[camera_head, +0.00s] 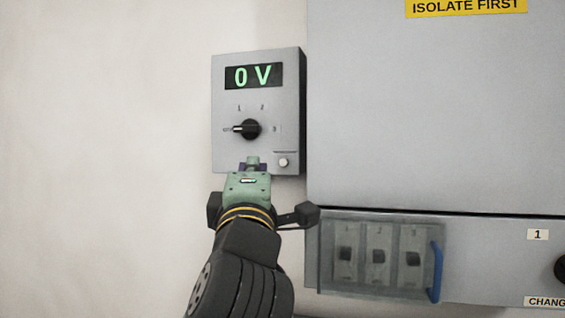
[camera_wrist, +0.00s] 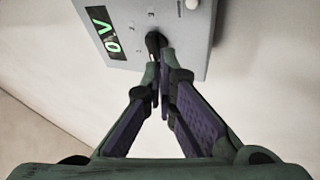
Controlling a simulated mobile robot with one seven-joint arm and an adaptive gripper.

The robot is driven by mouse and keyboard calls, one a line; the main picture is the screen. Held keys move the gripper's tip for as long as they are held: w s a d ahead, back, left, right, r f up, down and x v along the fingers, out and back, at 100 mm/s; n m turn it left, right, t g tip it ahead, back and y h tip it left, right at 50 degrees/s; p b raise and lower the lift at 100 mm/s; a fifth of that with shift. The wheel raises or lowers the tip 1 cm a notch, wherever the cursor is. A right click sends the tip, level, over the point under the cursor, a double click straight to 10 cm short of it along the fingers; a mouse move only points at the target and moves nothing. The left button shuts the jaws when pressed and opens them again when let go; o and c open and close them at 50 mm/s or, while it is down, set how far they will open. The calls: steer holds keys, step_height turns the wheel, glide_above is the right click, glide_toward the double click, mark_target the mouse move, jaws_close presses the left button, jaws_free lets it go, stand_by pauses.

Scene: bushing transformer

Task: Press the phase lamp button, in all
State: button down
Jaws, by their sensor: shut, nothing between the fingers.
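A grey wall box (camera_head: 230,95) carries a display (camera_head: 253,75) reading "0 V" in green, a black rotary knob (camera_head: 251,129) with its pointer to the left, and a small pale round button (camera_head: 283,162) at its lower right. Its small label is unreadable, and I see no lit lamp. My gripper (camera_head: 253,161) is shut and empty, in front of the lower part of the box, below the knob and left of the button. In the wrist view the fingers meet near the knob (camera_wrist: 153,42); contact cannot be told. The button (camera_wrist: 191,4) is at the top edge there.
A large grey cabinet (camera_head: 430,120) with a yellow "ISOLATE FIRST" label (camera_head: 466,6) stands right of the box. Below is a clear-covered compartment (camera_head: 375,258) with several dark-centred units and a blue handle (camera_head: 435,270). The wall (camera_head: 100,150) to the left is bare.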

mark_target(284, 162)
steer(key=shift+w+d, duration=0.45)
steer(key=shift+w, duration=0.95)
steer(key=shift+w+d, duration=0.4)
steer(key=shift+w, duration=0.95)
steer(key=shift+w+d, duration=0.45)
steer(key=shift+w, duration=0.95)
steer(key=shift+w+d, duration=0.1)
steer(key=shift+w, duration=0.05)
steer(key=shift+w, duration=0.3)
